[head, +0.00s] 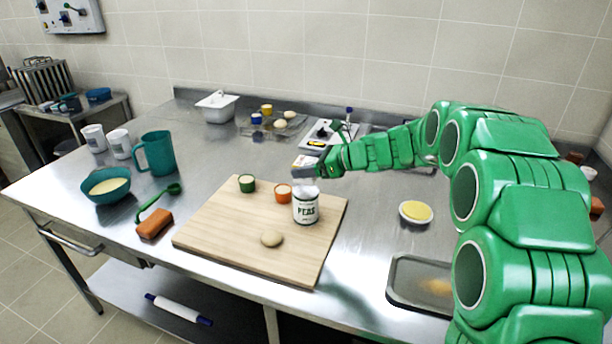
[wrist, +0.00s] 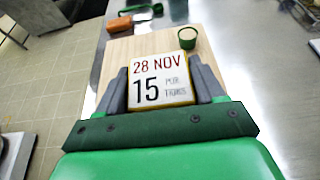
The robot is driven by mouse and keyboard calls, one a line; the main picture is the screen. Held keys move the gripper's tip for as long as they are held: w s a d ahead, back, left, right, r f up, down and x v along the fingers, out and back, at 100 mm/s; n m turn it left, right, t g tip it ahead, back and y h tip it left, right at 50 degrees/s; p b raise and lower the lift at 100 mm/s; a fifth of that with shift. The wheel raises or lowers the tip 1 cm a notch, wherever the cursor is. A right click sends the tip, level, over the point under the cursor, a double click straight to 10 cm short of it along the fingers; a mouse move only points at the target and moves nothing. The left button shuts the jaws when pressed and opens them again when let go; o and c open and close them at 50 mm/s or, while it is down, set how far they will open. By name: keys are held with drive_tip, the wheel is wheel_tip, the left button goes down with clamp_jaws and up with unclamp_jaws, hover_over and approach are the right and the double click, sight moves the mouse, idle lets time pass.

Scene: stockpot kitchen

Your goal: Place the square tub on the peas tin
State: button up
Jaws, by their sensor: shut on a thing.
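The square tub (wrist: 160,80) is white, with a lid label reading "28 NOV 15" and a yellowish rim. My gripper (wrist: 162,88) is shut on it, one grey finger on each side. In the head view the tub (head: 306,161) is directly over the peas tin (head: 306,209), with my gripper (head: 305,174) coming from the right. The tin is white with a dark green band and stands upright on the wooden board. The fingers partly cover the tub, and I cannot tell whether it touches the tin's top. The wrist view hides the tin.
The wooden board (head: 215,234) also holds a green cup (head: 247,184), an orange cup (head: 283,192) and a dough ball (head: 272,239). A teal jug (head: 157,154), teal bowl (head: 107,187) and brick-coloured block (head: 154,224) are left. A metal tray (head: 410,285) lies right.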

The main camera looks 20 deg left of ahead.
drive_tip(key=shift+w+a+f, duration=0.1)
drive_tip(key=shift+w+f, duration=0.05)
drive_tip(key=shift+f, duration=1.5)
drive_tip(key=shift+f, duration=0.1)
drive_tip(key=o, duration=1.1)
drive_tip(key=shift+f, duration=0.1)
drive_tip(key=shift+o, duration=0.2)
drive_tip(key=shift+d+r, duration=0.3)
drive_tip(key=v, duration=1.1)
drive_tip(key=shift+d, duration=0.25)
